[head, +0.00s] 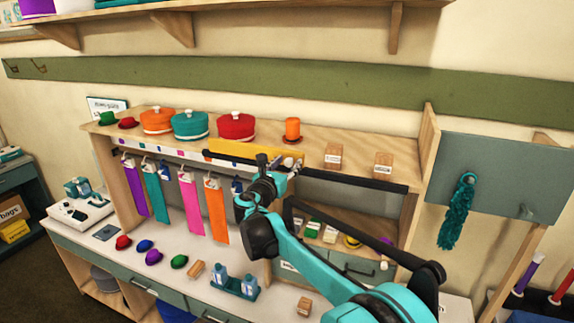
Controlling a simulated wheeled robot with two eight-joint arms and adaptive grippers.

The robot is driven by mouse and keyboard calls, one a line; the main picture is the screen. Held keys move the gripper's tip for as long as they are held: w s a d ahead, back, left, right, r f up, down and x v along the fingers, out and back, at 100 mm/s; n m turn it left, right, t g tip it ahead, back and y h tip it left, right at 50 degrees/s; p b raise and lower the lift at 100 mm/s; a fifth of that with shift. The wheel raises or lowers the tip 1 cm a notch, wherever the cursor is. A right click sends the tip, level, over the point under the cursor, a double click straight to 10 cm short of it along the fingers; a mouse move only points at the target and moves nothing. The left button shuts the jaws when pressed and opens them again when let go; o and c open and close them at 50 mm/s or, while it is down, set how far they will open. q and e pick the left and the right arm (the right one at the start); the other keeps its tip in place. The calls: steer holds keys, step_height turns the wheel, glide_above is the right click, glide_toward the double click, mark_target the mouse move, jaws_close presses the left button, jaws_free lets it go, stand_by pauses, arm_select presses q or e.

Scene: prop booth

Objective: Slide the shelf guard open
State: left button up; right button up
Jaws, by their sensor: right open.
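The shelf guard appears to be the long, low strip along the front edge of the shelf top. Its black rail (355,180) runs right of my gripper, and a yellow panel (235,149) shows to the left and behind it. My right gripper (287,163) is open at the rail, close to the right end of the yellow panel. I cannot tell whether its fingers touch the guard. My right wrist and forearm hide part of the shelf front. My left gripper is not in view.
On the shelf top stand an orange hat (157,121), a teal hat (191,125), a red hat (236,127) and wooden blocks (333,156). Coloured strips (190,205) hang below. Small hats and a teal bottle holder (235,287) sit on the white counter (110,245).

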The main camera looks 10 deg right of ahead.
steer(key=v, duration=1.2)
steer(key=shift+d, duration=0.1)
steer(key=s+d+f+m+g+y+b, duration=0.15)
steer(key=s+d+f+m+b, duration=0.3)
steer(key=f, duration=0.45)
steer(key=s+d+f+m+g+y+b, duration=0.1)
steer(key=s+d+f+m+g+b, duration=0.35)
steer(key=f, duration=0.45)
steer(key=s+d+f+m+y+b, duration=0.1)
steer(key=s+d+f+m+b, duration=0.35)
steer(key=s+f+b, duration=0.35)
steer(key=s+a+f+m+y+b, duration=0.1)
steer(key=s+f+m+b, duration=0.3)
steer(key=f, duration=0.5)
steer(key=s+a+f+m+g+y+b, duration=0.1)
steer(key=s+f+m+y+b, duration=0.2)
steer(key=s+f+m, duration=0.3)
steer(key=s+a+f+m+g+y+b, duration=0.1)
steer(key=s+f+m+b, duration=0.5)
steer(key=f, duration=0.6)
steer(key=shift+s+a+f+y, duration=0.15)
steer(key=shift+s+a+y, duration=0.1)
steer(key=shift+a+y, duration=0.3)
